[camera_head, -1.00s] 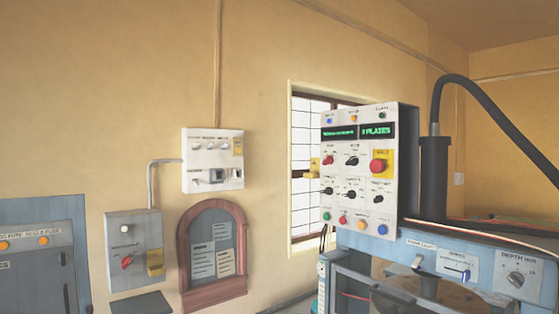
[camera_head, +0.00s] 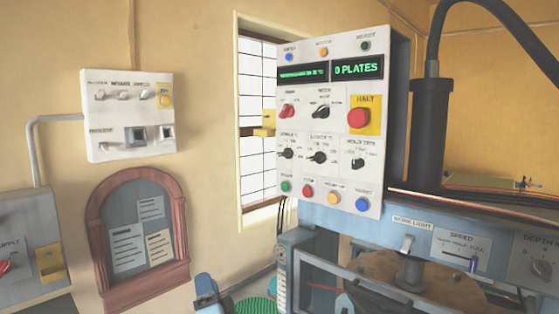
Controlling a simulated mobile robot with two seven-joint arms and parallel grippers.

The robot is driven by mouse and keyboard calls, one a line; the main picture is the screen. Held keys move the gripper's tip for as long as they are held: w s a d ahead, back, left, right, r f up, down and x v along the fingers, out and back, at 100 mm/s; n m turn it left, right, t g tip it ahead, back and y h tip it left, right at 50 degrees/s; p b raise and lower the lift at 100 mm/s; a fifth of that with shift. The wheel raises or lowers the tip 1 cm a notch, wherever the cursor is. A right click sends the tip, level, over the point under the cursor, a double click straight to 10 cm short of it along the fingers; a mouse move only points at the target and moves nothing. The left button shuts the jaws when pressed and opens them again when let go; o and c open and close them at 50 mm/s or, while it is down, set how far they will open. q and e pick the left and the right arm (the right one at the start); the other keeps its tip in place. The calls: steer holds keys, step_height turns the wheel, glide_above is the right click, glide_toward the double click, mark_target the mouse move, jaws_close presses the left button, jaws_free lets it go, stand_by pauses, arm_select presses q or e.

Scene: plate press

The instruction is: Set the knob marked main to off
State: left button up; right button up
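The control panel (camera_head: 337,185) is a white upright face on the press. A red knob (camera_head: 287,112) sits in its upper left, under the green displays. The small label above it looks like MAIN, but the words around it are too small to read surely. The knob's handle is slanted; which mark it points to is unclear. A black knob (camera_head: 320,112) stands to its right, apart from it. No gripper is at the panel or touching any knob. I cannot clearly make out my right gripper among the shapes at the bottom edge. My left gripper is not in view.
A red halt button (camera_head: 358,118) on yellow is right of the knobs. Black knobs and coloured buttons lie below. A white switch box (camera_head: 130,115) and an arched notice board (camera_head: 138,240) are on the left wall. The press table (camera_head: 455,225) juts out at lower right.

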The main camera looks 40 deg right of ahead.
steer(key=w+d+r+m+g+h, duration=0.2)
steer(key=d+r+m+h, duration=0.1)
steer(key=r+m+h, duration=0.25)
steer(key=w+d+r+m+g+h, duration=0.1)
steer(key=w+d+r+m+h, duration=0.1)
steer(key=r+m+h, duration=0.4)
steer(key=m+g+h+b, duration=0.2)
steer(key=m+g+h, duration=0.2)
steer(key=m+g, duration=1.85)
glide_toward(282, 112)
steer(key=s+a+f+m+t, duration=0.1)
steer(key=a+f+m+t, duration=0.3)
steer(key=a, duration=0.2)
step_height(282, 112, up, 8)
steer(key=s+m+y, duration=0.1)
steer(key=m+y, duration=0.3)
steer(key=m, duration=0.1)
steer(key=shift+g, duration=0.45)
steer(key=d+p, duration=0.1)
steer(key=d, duration=0.3)
steer(key=d+p, duration=0.1)
steer(key=d, duration=0.3)
steer(key=w+d+p, duration=0.1)
steer(key=d+p, duration=0.1)
steer(key=d, duration=0.2)
steer(key=shift+d+f, duration=0.1)
steer(key=shift+d, duration=0.3)
steer(key=shift+w+d+f, duration=0.1)
steer(key=shift+d, duration=0.5)
jaws_close()
